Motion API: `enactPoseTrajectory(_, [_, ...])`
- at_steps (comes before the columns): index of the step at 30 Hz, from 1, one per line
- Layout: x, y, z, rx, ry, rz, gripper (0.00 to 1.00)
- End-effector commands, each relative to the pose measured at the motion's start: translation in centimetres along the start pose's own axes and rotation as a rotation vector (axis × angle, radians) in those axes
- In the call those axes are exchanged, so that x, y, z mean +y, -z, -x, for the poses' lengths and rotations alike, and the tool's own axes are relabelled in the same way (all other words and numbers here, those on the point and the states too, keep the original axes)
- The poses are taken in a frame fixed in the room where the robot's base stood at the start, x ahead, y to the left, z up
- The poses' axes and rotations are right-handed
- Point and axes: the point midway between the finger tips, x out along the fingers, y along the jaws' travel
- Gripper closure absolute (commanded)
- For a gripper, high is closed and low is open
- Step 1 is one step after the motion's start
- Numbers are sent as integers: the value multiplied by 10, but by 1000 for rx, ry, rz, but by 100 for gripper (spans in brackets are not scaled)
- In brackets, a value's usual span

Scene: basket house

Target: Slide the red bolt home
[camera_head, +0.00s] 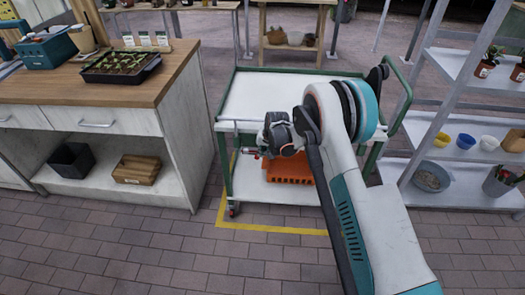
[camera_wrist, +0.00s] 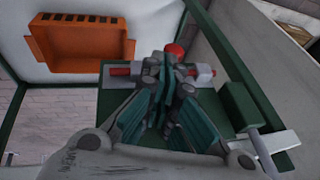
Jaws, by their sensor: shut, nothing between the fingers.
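The red bolt (camera_wrist: 120,72) lies across a green plate (camera_wrist: 113,86) in the wrist view. Its round red knob (camera_wrist: 175,50) shows just beyond my fingertips. A grey block (camera_wrist: 204,73) sits at the right of the bolt, and a pale bracket is partly visible at its left. My gripper (camera_wrist: 166,70) is shut and empty, with its fingers in front of the bolt's middle and hiding part of it. I cannot tell whether the fingertips touch the knob. In the head view my arm hides most of the latch at the trolley's left front.
The green-framed trolley (camera_head: 250,97) stands within a yellow floor outline. An orange crate (camera_head: 287,169) is on its lower shelf and also shows in the wrist view (camera_wrist: 85,45). A wooden-topped bench (camera_head: 170,72) is at left, metal shelves (camera_head: 455,116) at right. Brick floor in front is clear.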

Motion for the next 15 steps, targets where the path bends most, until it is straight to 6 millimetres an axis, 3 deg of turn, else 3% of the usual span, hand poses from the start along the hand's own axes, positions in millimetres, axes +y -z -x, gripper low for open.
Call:
enactPoseTrajectory(4, [-4,0,-1,0,0,1,100])
enactPoseTrajectory(12, [-40,-4,-10,0,0,2,100])
enactPoseTrajectory(15, [-42,-4,-11,0,0,0,100])
